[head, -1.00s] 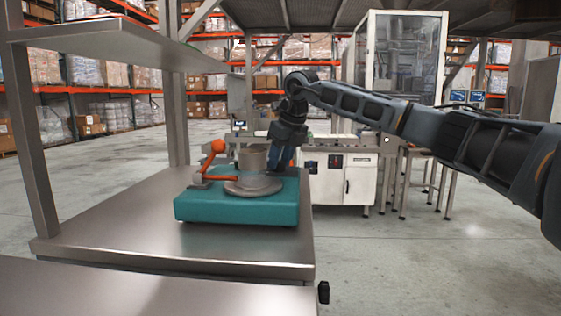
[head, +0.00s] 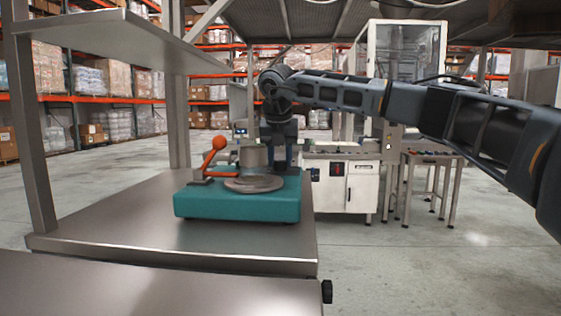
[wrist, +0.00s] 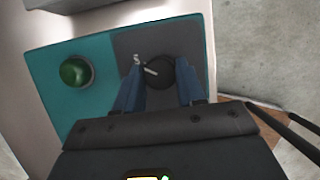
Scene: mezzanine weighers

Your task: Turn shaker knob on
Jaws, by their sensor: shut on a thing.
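The shaker has a teal base (head: 235,208) and stands on a steel table, with a round grey plate (head: 254,184) and an orange lever (head: 217,158) on top. In the wrist view, a black round knob (wrist: 163,71) with a white pointer line sits on a dark grey panel of the teal base (wrist: 52,55). The pointer is turned toward the left, near a small white mark. My gripper (wrist: 161,80) has its blue fingers on both sides of the knob, shut on it. In the head view, my fingertips are hidden behind the shaker.
A green button (wrist: 76,71) is left of the knob. A white machine cabinet (head: 345,190) stands behind.

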